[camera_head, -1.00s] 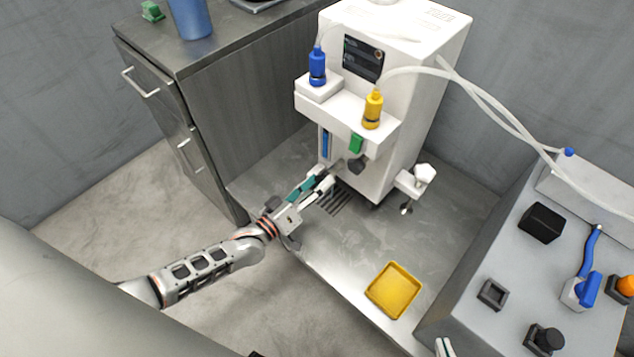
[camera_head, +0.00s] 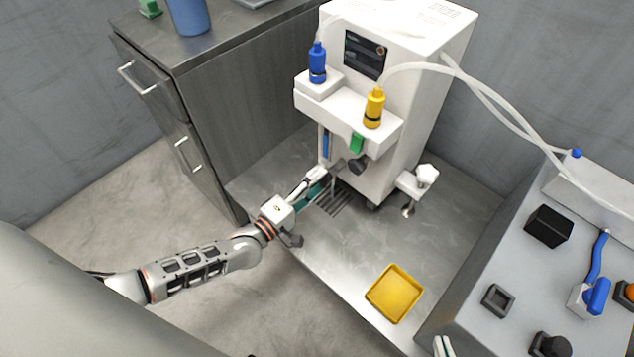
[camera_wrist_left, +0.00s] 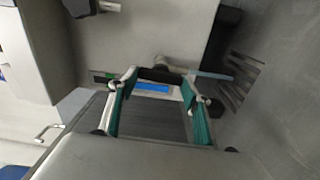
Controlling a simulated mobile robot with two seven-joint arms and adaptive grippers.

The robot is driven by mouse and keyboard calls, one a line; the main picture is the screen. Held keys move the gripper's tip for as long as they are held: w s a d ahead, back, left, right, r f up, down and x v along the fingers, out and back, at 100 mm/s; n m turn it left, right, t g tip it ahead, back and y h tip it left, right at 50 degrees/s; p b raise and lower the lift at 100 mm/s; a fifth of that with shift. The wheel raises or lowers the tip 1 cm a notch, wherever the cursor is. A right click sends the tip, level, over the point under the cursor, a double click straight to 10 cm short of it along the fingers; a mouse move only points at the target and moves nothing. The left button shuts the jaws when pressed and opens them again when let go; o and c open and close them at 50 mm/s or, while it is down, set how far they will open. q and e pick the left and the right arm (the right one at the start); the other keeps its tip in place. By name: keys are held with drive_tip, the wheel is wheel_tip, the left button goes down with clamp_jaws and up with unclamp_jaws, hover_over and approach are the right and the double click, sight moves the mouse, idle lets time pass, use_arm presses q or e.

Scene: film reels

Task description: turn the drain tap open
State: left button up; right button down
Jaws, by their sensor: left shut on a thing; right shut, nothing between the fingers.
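The drain tap (camera_wrist_left: 160,75) shows in the left wrist view as a dark bar-like handle on a grey stub, low on the white machine (camera_head: 415,110). My left gripper (camera_head: 325,175) reaches the machine's lower front above the slotted drain. In the left wrist view, its two teal-padded fingers (camera_wrist_left: 158,88) stand on either side of the handle, shut on it. The fingers hide most of the tap in the head view. Of my right gripper (camera_head: 441,346), only the shut fingertips show at the bottom edge.
A dark knob (camera_head: 359,164) sits just right of the tap. A yellow tray (camera_head: 394,294) lies on the metal floor plate. A grey cabinet (camera_head: 225,110) stands left; a grey console (camera_head: 520,290) stands right. Blue (camera_head: 317,65) and yellow (camera_head: 374,108) bottles stand on the machine's ledges.

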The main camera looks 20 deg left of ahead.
use_arm(q)
drive_tip(key=shift+n, duration=0.4)
drive_tip(key=o, duration=1)
drive_tip(key=shift+o, duration=0.5)
drive_tip(key=shift+s, duration=0.15)
drive_tip(key=v, duration=1.2)
